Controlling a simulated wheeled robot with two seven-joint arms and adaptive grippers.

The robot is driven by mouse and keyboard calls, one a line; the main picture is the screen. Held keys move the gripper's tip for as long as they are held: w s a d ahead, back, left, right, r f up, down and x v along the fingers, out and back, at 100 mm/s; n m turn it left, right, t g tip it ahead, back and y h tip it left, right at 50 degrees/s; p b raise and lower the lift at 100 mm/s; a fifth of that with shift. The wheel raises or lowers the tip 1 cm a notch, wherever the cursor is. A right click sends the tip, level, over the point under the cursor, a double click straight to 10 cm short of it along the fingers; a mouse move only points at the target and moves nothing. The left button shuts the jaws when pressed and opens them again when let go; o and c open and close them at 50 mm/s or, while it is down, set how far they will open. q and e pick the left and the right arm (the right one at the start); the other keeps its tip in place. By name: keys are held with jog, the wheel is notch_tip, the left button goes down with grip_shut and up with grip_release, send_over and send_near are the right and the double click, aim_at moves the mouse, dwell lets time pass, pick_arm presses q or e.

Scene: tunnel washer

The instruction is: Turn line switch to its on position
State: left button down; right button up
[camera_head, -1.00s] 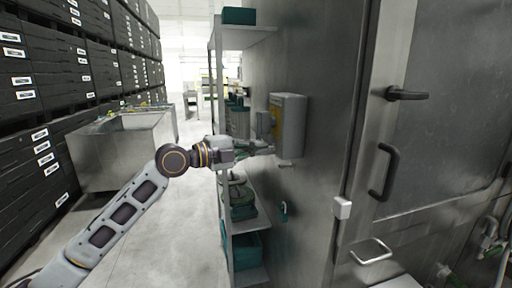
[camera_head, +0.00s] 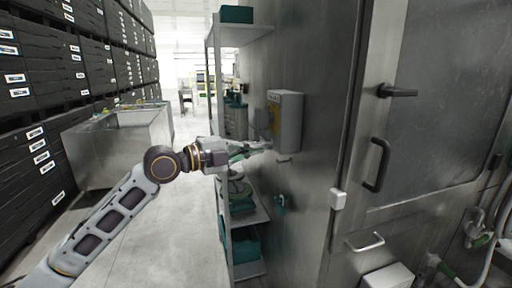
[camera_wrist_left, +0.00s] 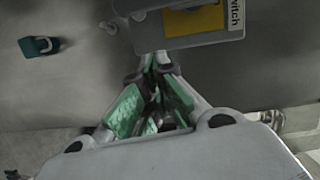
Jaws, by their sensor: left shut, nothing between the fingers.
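The line switch is a grey box (camera_head: 291,118) with a yellow face, fixed to the steel machine wall in the head view. In the left wrist view the box (camera_wrist_left: 205,38) is at the top, with a yellow panel and a label ending in "witch". My left gripper (camera_head: 262,147) is shut and empty, its fingertips at the lower left of the box. In the left wrist view the gripper's fingers (camera_wrist_left: 156,62) point up at the box's lower edge; I cannot tell whether they touch it. The switch's handle position is not clear. My right gripper is not in view.
A teal padlock (camera_head: 279,203) hangs on the wall below the box. A shelf rack (camera_head: 250,218) with teal bins stands behind my left gripper. A steel door with a dark handle (camera_head: 378,165) is on the right. Open floor lies left of the rack.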

pick_arm(q)
jog(key=v, duration=0.7)
jog(key=shift+s+a+b, duration=0.2)
jog(key=shift+b, duration=0.1)
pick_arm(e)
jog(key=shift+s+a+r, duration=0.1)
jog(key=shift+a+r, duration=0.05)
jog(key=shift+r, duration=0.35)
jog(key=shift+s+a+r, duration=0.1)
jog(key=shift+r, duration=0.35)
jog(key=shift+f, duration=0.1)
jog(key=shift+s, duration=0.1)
